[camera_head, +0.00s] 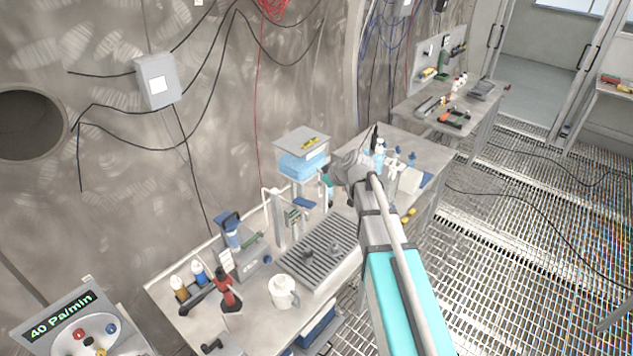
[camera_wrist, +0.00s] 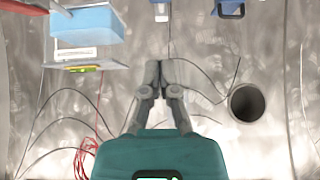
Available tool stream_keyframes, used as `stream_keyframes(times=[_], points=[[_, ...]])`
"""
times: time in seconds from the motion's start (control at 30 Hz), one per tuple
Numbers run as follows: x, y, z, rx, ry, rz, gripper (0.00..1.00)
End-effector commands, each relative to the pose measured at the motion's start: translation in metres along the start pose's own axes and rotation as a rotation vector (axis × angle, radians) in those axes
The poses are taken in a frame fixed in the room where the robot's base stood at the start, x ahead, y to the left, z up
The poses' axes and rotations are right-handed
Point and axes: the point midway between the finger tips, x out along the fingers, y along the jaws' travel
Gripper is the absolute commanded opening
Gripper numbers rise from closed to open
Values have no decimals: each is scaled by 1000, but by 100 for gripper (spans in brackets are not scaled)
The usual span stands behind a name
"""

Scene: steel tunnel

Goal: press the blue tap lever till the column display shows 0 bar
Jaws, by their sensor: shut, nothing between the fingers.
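In the head view a pale steel tap column (camera_head: 278,218) stands at the back of the bench's grey drain grate (camera_head: 318,245). A flat blue piece, seemingly the tap lever (camera_head: 305,203), shows right of the column's top. A small display seems to sit on the column, too small to read. My gripper (camera_wrist: 160,80) is shut and empty in the wrist view, its fingers together against the wall background. In the head view its teal body is right of the blue lever, apart from it as far as I can tell; the fingertips are hard to make out there.
A blue-filled tank (camera_head: 302,165) stands behind my gripper. A white jug (camera_head: 283,292), bottles (camera_head: 198,272) and a blue-handled device (camera_head: 231,232) are on the left. More bottles (camera_head: 392,172) stand right of my arm. A panel (camera_head: 75,325) reads 40 Pa/min.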

Motion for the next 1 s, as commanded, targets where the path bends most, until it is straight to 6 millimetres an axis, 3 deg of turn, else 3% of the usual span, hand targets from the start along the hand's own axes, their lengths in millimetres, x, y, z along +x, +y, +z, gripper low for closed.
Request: stream_keyframes(times=[0.1, 0.33, 1.0], points=[[-15, 0, -5, 1, 0, 1, 0], [-28, 0, -7, 0, 0, 0, 0], [-32, 0, -7, 0, 0, 0, 0]])
